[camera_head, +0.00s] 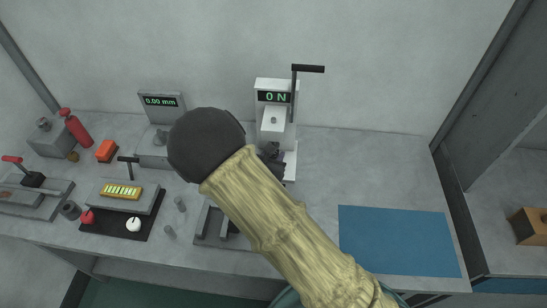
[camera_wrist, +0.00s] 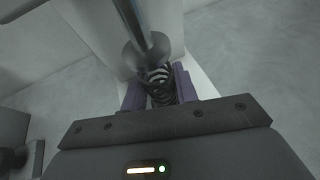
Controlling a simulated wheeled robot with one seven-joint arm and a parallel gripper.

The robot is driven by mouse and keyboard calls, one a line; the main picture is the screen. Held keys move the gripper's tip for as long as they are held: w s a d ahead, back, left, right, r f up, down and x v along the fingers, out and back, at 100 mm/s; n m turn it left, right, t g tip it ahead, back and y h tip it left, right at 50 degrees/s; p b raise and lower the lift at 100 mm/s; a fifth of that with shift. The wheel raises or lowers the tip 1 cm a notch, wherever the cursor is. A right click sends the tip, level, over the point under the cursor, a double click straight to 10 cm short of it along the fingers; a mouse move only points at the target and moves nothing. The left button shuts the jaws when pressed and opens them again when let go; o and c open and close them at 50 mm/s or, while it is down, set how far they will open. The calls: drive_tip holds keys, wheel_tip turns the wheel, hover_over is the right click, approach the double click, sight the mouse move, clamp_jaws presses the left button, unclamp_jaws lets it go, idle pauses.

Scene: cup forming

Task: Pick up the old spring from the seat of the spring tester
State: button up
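The spring tester (camera_head: 276,92) stands at the back of the bench, its display reading 0 N and its black lever up at the right. In the wrist view, the old spring (camera_wrist: 160,88) is a dark coil below the tester's round metal plunger (camera_wrist: 147,52). My gripper (camera_wrist: 160,92) has one purple finger on each side of the spring. The spring nearly fills the gap; I cannot tell whether the fingers press on it. In the head view, my arm covers most of the gripper (camera_head: 274,154), and the spring and seat are hidden.
Left of my arm are a gauge reading 0.00 mm (camera_head: 161,101), an orange box (camera_head: 107,151), a red bottle (camera_head: 75,127) and a black mat (camera_head: 108,222) with a fixture. A blue mat (camera_head: 398,240) lies empty at the right. The bench behind it is clear.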

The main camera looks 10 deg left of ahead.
drive_tip(key=shift+r, duration=0.1)
drive_tip(key=shift+r, duration=0.6)
drive_tip(key=s+a, duration=0.1)
drive_tip(key=a, duration=0.5)
drive_tip(key=s+a, duration=0.1)
drive_tip(key=a, duration=0.4)
drive_tip(key=s+a+b, duration=0.1)
drive_tip(key=s+a, duration=0.1)
drive_tip(key=a, duration=0.4)
drive_tip(key=shift+a, duration=0.3)
drive_tip(key=shift+w, duration=0.1)
